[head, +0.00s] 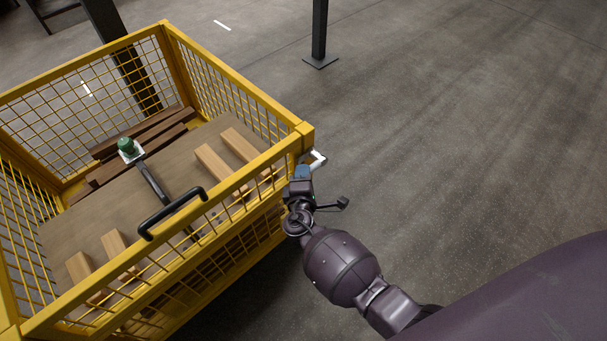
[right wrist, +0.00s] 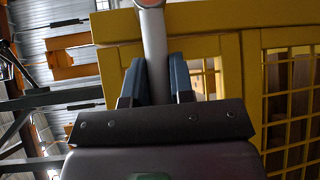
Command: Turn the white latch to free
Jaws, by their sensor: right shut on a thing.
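The white latch (head: 318,158) sits at the near right corner post of the yellow mesh crate (head: 232,178), sticking out to the right of it. My right gripper (head: 302,171) is at that corner, with its blue fingers against the latch. In the right wrist view the latch is a pale upright bar (right wrist: 154,40) with a round end at the top. The blue fingers (right wrist: 155,80) stand on both sides of the bar and are shut on it. My left gripper is out of view.
The crate holds a brown board with light wooden blocks, dark planks and a green-topped item (head: 126,145). A black handle (head: 172,211) is on the crate's near side. A dark post (head: 319,35) stands behind. The floor to the right is clear.

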